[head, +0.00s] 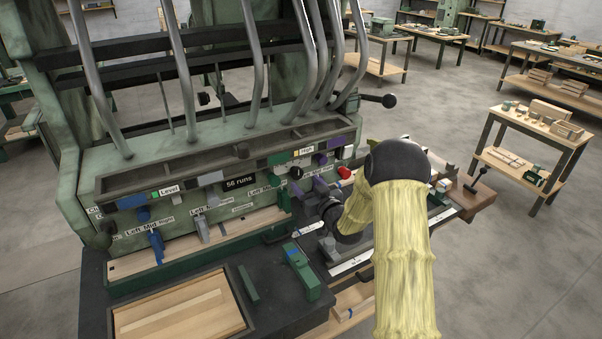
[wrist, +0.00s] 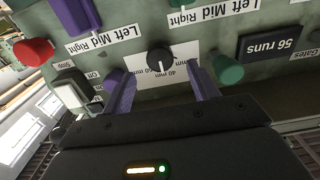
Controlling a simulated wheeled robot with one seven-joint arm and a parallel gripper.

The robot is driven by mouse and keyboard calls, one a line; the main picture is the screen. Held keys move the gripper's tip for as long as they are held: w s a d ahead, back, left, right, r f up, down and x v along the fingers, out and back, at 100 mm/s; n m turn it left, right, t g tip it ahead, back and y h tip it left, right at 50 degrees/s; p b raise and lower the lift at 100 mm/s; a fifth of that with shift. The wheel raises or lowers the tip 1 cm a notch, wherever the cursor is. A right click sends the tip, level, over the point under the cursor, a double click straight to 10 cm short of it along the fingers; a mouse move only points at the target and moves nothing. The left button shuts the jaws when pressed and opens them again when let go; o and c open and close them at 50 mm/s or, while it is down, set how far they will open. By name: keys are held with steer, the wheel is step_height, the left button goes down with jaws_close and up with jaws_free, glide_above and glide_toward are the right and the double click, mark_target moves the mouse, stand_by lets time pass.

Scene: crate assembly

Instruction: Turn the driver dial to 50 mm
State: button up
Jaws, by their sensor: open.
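The driver dial (wrist: 160,58) is a round black knob on a white plate with mm labels, seen upside down in the wrist view. In the head view the dial (head: 296,172) shows on the green machine's front. My gripper (wrist: 161,84) is open, its purple fingers spread to either side of the dial, with no visible contact. In the head view my gripper (head: 318,188) is close to the panel, partly hidden by my arm.
A red knob (wrist: 34,52), a purple part (wrist: 78,14) and a green knob (wrist: 228,70) stand out from the panel near my fingers. A "56 runs" display (wrist: 284,44) is beside the green knob. A wooden board (head: 180,308) lies on the dark bench in front.

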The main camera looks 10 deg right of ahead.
mark_target(299, 175)
steer(key=p+x, duration=0.1)
steer(key=x, duration=0.4)
steer(key=c, duration=0.9)
steer(key=shift+d, duration=0.15)
steer(key=shift+c, duration=0.4)
steer(key=shift+w, duration=0.1)
